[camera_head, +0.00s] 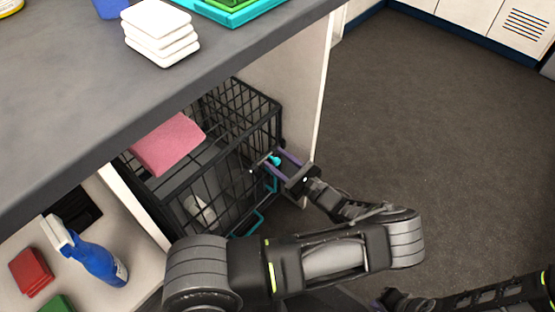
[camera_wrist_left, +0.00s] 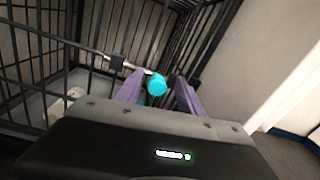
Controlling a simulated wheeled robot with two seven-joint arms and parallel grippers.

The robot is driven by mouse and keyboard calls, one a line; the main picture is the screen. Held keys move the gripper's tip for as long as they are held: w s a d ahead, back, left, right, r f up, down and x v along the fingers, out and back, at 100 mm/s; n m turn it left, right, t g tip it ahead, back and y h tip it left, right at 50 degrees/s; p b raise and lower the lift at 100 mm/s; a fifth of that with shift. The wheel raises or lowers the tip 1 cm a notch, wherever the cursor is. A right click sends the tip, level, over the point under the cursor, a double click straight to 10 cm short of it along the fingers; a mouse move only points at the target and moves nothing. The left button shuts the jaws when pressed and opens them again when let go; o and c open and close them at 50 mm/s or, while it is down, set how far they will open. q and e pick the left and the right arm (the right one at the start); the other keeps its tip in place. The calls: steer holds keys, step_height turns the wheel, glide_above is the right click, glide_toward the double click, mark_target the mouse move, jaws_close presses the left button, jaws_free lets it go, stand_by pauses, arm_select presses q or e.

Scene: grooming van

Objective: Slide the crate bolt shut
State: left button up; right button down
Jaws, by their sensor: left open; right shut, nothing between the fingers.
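The black wire crate (camera_head: 215,150) stands in the bay under the counter. Its bolt has a round teal knob (camera_head: 275,160) at the crate's front right. The left wrist view shows the knob (camera_wrist_left: 156,85) at the right end of a thin pale bolt rod (camera_wrist_left: 130,65), which runs through a dark bracket (camera_wrist_left: 116,61). My left gripper (camera_head: 270,160) is open with its purple fingers on either side of the knob; whether they touch it I cannot tell. My right gripper (camera_head: 385,300) is shut and empty at the lower right, partly cut off by the frame edge.
A pink folded towel (camera_head: 168,143) lies on the crate. A pale panel (camera_head: 305,110) stands close on the crate's right. White stacked pads (camera_head: 160,35) lie on the counter (camera_head: 70,100). A blue spray bottle (camera_head: 95,260) stands lower left. The floor (camera_head: 430,130) at right is clear.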

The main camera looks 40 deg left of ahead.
arm_select(q)
steer(key=s+d+p, duration=0.1)
steer(key=d, duration=0.6)
steer(key=shift+d+p, duration=0.25)
steer(key=shift+p, duration=0.05)
steer(key=shift+r, duration=0.1)
